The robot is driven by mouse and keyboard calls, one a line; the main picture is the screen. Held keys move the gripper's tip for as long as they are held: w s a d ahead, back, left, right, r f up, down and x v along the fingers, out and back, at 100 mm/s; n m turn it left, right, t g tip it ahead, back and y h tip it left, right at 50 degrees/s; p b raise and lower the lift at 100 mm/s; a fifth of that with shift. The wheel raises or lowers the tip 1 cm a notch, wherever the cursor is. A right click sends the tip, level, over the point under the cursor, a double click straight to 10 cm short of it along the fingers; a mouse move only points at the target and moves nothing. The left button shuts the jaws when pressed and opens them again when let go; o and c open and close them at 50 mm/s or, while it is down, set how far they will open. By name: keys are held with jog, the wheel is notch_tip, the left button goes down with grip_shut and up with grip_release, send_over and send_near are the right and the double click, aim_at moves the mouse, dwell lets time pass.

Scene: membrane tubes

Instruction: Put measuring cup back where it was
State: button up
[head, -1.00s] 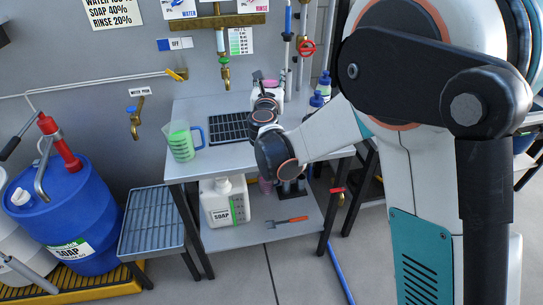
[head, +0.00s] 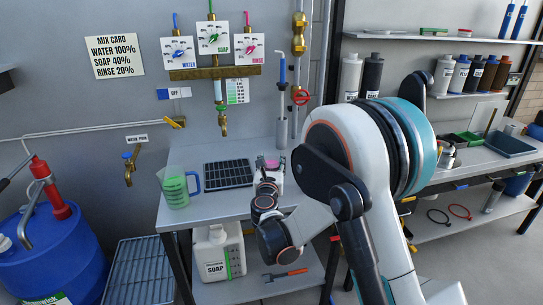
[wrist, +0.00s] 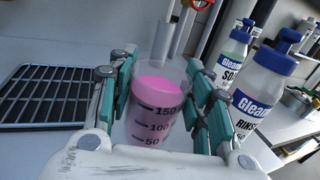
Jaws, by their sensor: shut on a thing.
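The measuring cup (wrist: 152,112) is a clear cup with black marks up to 150 and pink liquid inside. My gripper (wrist: 158,75) is shut on it, with teal-padded fingers on both sides. The cup looks about upright. In the head view my gripper (head: 270,178) is over the right part of the grey worktable (head: 215,210), and only a bit of pink shows there. I cannot tell whether the cup's base touches the tabletop. A larger jug (head: 176,190) with green liquid and a blue handle stands at the table's left end.
A black drain grate (head: 228,175) lies left of my gripper. Bottles with blue caps, one labelled RINSE (wrist: 262,88) and another SOAP (wrist: 233,55), stand close on the right. Vertical pipes (head: 282,115) rise behind. A soap canister (head: 218,252) is on the lower shelf.

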jog(key=shift+f+b, duration=0.95)
jog(key=shift+f, duration=1.8)
jog(key=shift+f, duration=0.1)
jog(key=o, duration=1.3)
jog(key=shift+c, duration=0.2)
jog(key=s, duration=1.2)
jog(key=shift+a+p, duration=0.2)
jog(key=shift+p, duration=0.15)
